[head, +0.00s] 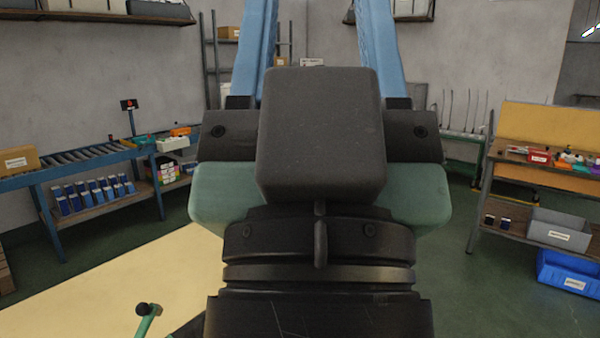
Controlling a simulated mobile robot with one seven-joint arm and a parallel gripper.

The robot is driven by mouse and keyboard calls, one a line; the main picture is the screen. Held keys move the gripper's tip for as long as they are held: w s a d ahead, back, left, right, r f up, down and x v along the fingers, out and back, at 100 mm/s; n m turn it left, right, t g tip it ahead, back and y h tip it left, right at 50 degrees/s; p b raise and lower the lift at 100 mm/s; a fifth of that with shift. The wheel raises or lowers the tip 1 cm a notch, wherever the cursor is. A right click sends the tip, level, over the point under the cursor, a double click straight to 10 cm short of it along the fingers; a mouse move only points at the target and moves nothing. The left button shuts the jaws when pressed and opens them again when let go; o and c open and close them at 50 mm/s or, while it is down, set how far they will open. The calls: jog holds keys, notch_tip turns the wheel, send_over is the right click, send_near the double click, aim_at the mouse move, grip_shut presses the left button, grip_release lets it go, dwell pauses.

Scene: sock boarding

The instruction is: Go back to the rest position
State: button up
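My gripper (318,20) fills the middle of the head view, seen from behind its dark body. Its two blue fingers stand well apart and run up out of the top of the picture. The fingertips are cut off. No object shows between the visible parts of the fingers; the background shows through the gap. No sock or sock board can be made out in this view.
A roller conveyor (75,163) stands at left, with blue boxes (92,195) on its lower shelf. A workbench (540,177) stands at right, above a grey bin (560,228) and a blue bin (572,272). A pale yellow surface (130,285) lies lower left. Green floor shows at right.

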notch_tip(320, 180, up, 12)
jog(key=a+y+p, duration=0.1)
jog(key=p, duration=0.9)
jog(key=shift+w+r+p, duration=0.25)
jog(key=shift+w+p, duration=0.1)
